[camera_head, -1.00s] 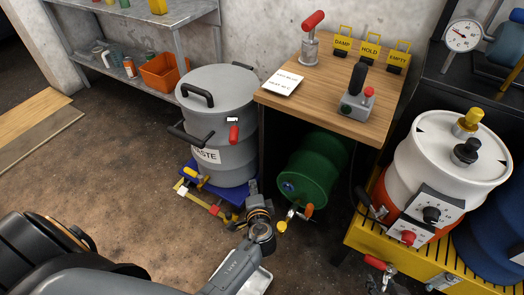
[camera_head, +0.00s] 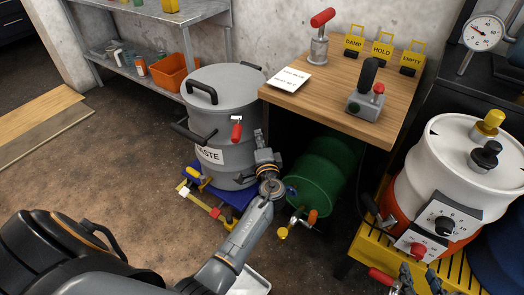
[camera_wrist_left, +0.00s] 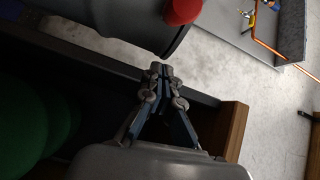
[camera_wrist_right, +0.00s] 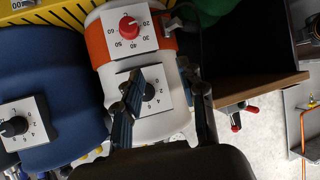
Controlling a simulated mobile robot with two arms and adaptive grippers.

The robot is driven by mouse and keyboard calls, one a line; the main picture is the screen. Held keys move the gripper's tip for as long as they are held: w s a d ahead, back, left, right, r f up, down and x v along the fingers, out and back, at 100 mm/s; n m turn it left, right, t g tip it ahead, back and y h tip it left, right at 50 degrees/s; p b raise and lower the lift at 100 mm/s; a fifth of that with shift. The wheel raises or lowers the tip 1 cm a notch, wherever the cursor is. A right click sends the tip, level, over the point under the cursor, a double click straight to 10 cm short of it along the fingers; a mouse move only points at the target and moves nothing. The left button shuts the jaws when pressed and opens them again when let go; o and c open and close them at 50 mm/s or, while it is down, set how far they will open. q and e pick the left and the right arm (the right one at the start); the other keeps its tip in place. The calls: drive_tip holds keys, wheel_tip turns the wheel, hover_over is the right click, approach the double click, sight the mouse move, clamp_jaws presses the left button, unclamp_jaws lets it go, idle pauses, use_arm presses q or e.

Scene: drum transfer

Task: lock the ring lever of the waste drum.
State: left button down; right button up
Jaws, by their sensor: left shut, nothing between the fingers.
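The grey waste drum (camera_head: 222,100) has a lid with a black handle and a "WASTE" label. Its red ring lever (camera_head: 236,131) hangs at the front of the drum below a small white bracket. My left gripper (camera_head: 258,133) is shut and empty, just right of the lever and apart from it. In the left wrist view the shut fingertips (camera_wrist_left: 160,70) point toward the grey drum's edge, with the red lever end (camera_wrist_left: 183,10) beyond them at the top. My right gripper (camera_head: 405,274) is open at the lower right; its fingers (camera_wrist_right: 162,72) spread before the white-and-orange drum's dials.
The wooden table (camera_head: 330,85) stands close to the right of the drum, bearing a joystick box and tags. A green drum (camera_head: 321,178) lies beneath it. The waste drum sits on a blue stand (camera_head: 238,203). A shelf with an orange bin (camera_head: 176,76) is behind. Floor at left is open.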

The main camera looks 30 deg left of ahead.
sight(237, 130)
use_arm(q)
drive_tip(key=shift+s+a+f, duration=0.15)
drive_tip(key=shift+s+a, duration=0.35)
drive_tip(key=shift+a, duration=0.35)
drive_tip(key=shift+s+a+f, duration=0.1)
drive_tip(key=shift+s+a, duration=0.35)
drive_tip(key=shift+a, duration=0.4)
use_arm(e)
drive_tip(key=shift+s+d+f+g, duration=0.25)
drive_tip(key=shift+s+f+g, duration=0.15)
drive_tip(key=shift+f, duration=0.15)
use_arm(q)
drive_tip(key=shift+s+a+m+t+h, duration=0.25)
drive_tip(key=shift+s+m+t+h, duration=0.1)
drive_tip(key=shift+m+h, duration=0.2)
use_arm(e)
drive_tip(key=shift+s+f, duration=0.1)
drive_tip(key=shift+s, duration=0.15)
